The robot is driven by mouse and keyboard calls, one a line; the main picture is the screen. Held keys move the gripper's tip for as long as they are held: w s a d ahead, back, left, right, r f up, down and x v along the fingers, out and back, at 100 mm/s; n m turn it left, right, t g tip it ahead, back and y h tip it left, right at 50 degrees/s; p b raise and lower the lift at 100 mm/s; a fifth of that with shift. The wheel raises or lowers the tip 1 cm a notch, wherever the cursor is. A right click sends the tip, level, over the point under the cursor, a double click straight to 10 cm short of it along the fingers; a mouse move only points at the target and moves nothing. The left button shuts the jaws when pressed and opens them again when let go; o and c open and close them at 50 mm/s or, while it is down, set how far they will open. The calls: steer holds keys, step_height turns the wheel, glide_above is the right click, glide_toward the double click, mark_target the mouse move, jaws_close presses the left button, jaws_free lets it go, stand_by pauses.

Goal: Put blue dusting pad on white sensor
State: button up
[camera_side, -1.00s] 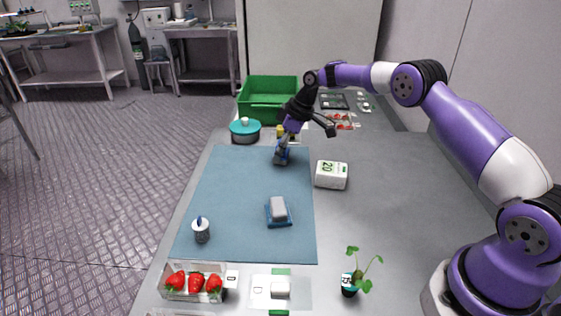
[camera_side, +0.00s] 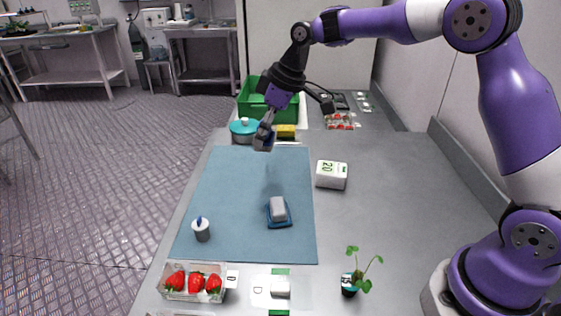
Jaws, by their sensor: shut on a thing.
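A grey block on a flat blue base (camera_side: 279,213) lies on the mat, nearer the camera.
On the blue mat (camera_side: 225,190) stands a small grey cylinder with a blue top (camera_side: 201,230). A teal-lidded pot (camera_side: 243,127), yellow sponge (camera_side: 285,132) and green crate (camera_side: 252,105) are at the back. Strawberries (camera_side: 195,283) and a potted plant (camera_side: 350,284) are in front.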

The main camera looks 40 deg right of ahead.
steer(key=s+d+r+n, duration=0.2)
steer(key=s+r, duration=0.1)
steer(key=s, duration=0.8)
glide_above(325, 167)
steer(key=s, duration=0.2)
steer(key=shift+y, duration=0.3)
steer(key=f, duration=0.6)
steer(key=shift+w+d, duration=0.2)
steer(key=shift+w, duration=0.05)
steer(key=shift+w+d+f, duration=0.1)
steer(key=shift+d+f, duration=0.05)
steer(key=shift+d, duration=0.15)
steer(key=shift+f, duration=2.05)
steer(key=shift+f, duration=0.1)
steer(key=o, duration=1.1)
steer(key=shift+o, duration=0.2)
